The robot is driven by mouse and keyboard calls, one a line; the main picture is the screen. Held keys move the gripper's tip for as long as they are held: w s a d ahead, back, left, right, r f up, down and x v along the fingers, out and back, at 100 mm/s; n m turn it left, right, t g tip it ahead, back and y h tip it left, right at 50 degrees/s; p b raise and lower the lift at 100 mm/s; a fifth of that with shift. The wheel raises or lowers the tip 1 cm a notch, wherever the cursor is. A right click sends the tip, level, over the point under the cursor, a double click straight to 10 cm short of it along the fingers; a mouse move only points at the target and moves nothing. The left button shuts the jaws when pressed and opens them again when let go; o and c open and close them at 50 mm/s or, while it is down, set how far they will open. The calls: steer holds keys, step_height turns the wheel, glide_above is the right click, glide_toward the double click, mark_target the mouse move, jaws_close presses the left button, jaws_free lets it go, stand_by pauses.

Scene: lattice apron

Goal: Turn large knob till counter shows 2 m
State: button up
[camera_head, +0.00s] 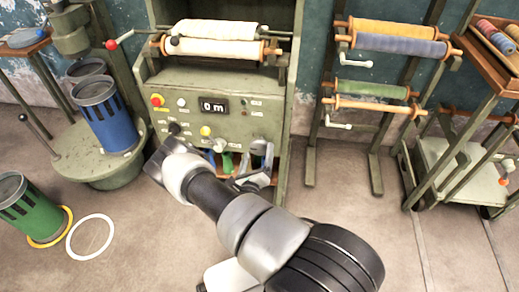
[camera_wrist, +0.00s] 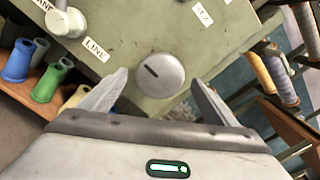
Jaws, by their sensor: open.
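The counter (camera_head: 213,106) on the green machine's front panel reads 0 m. In the wrist view a large round grey knob (camera_wrist: 160,75) with a dark slot-like mark sits on the panel. My gripper (camera_wrist: 160,78) is open, with one finger on each side of the knob and visible gaps between. It holds nothing. In the head view my gripper (camera_head: 262,152) is at the lower right of the panel, and the large knob cannot be made out clearly behind it.
A pale protruding knob (camera_wrist: 66,22) stands beside the large knob, near a LINE label. Coloured cones (camera_wrist: 45,80) stand on a shelf below the panel. A red button (camera_head: 157,100) and a yellow button (camera_head: 206,131) are on the panel. A spool rack (camera_head: 375,100) stands to the right.

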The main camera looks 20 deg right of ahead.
mark_target(259, 150)
steer(key=shift+x, duration=2)
steer(key=c, duration=1.1)
steer(key=shift+o, duration=0.2)
steer(key=shift+m, duration=0.3)
